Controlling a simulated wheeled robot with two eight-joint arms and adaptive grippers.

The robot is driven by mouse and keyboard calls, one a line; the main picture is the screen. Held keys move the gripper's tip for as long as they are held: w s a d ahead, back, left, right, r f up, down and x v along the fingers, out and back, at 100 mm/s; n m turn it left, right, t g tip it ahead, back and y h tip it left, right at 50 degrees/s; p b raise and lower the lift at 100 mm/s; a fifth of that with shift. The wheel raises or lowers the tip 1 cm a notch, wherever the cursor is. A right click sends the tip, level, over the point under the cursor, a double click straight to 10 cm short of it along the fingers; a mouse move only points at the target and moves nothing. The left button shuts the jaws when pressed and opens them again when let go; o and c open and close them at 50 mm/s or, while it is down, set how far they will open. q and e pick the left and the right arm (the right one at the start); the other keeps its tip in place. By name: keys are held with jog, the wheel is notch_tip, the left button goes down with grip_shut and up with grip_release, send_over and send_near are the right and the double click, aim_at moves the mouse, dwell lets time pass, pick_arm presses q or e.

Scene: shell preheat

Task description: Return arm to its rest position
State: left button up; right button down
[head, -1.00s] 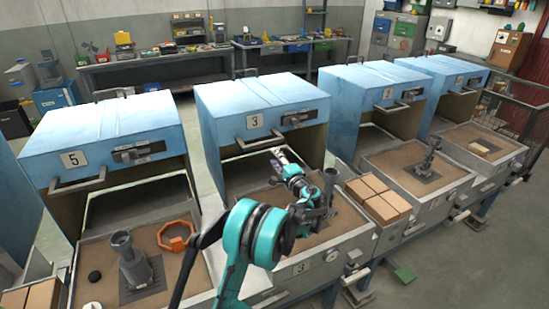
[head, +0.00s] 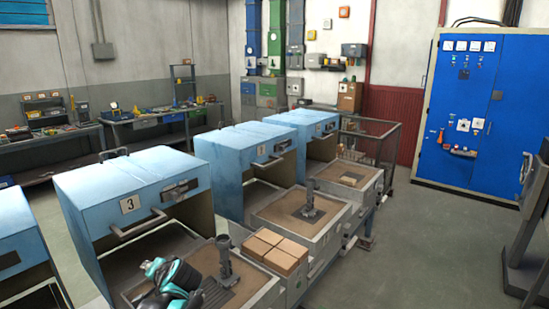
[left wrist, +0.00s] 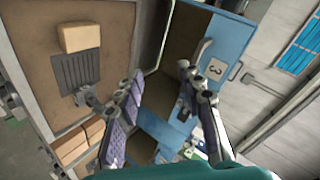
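My left arm (head: 170,278) shows at the bottom of the head view, beside the sand tray of furnace 3; its fingertips cannot be made out there. In the left wrist view my left gripper (left wrist: 160,76) has its two fingers spread apart with nothing held between them. Furnace 3 (left wrist: 226,40) lies beyond the fingers in that view. In the head view, furnace 3 (head: 120,180) stands behind the arm, and a grey upright post (head: 226,258) stands on its tray to the right of the arm. My right gripper is not in view.
Cardboard-coloured blocks (head: 270,248) sit on the ledge right of tray 3. The neighbouring tray holds another grey post (head: 310,195). In the wrist view a tan block (left wrist: 80,38) lies near a dark grille (left wrist: 75,72). A blue cabinet (head: 480,115) stands at right; the floor before it is open.

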pick_arm(q)
jog(key=s+d+f+n+h, duration=0.1)
jog(key=s+d+f+h, duration=0.1)
jog(key=s+d, duration=0.3)
jog(key=s+d+f+n+h, duration=0.1)
jog(key=s+d+f+h, duration=0.2)
jog(key=s, duration=0.8)
jog(key=s+d+f+n+g+h, duration=0.1)
jog(key=s+d+f+h, duration=0.2)
jog(key=s+d, duration=0.4)
jog(key=shift+s+d+f, duration=0.2)
jog(key=shift+s+d, duration=0.05)
jog(key=shift+s, duration=0.45)
